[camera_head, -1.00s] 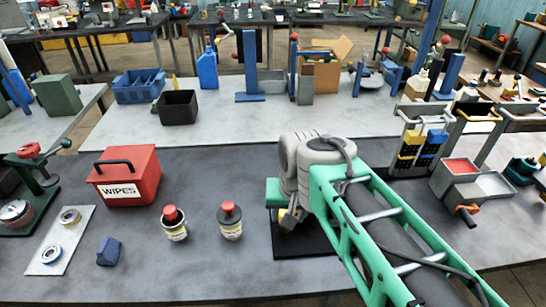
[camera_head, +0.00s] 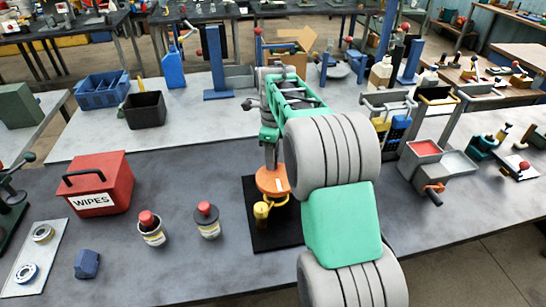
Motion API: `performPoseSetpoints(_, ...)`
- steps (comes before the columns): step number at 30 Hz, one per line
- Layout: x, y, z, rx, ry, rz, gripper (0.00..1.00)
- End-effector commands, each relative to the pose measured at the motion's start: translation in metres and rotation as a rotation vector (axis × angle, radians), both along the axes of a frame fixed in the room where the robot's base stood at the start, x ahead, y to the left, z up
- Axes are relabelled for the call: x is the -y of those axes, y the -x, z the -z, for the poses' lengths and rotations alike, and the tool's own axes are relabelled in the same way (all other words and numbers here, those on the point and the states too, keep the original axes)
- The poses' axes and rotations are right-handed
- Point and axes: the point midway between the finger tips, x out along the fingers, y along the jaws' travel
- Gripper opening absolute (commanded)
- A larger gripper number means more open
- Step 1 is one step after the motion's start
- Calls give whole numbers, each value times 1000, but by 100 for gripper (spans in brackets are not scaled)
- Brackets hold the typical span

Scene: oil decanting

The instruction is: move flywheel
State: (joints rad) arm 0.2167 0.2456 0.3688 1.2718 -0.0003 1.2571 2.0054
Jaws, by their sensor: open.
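An orange round part (camera_head: 274,183) with a small light mark stands over the black mat (camera_head: 278,238) near the middle of the bench. I cannot tell for certain whether it is the flywheel. A yellow knob-like piece (camera_head: 262,210) is at its lower front. My gripper (camera_head: 270,162) is at the end of my arm, just above the orange part, small and partly hidden. It is open; I cannot tell whether its fingers touch the part. My arm's large grey and green links cover the mat's right side.
A blue block (camera_head: 87,264) lies near the front. The bench's front centre-left is clear.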

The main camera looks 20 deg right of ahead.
Motion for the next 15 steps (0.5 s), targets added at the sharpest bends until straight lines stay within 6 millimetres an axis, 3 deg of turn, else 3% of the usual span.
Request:
performPoseSetpoints(10,0,0,10,2,0,-2,44)
performPoseSetpoints(15,-1,0,10,2,0,-2,30)
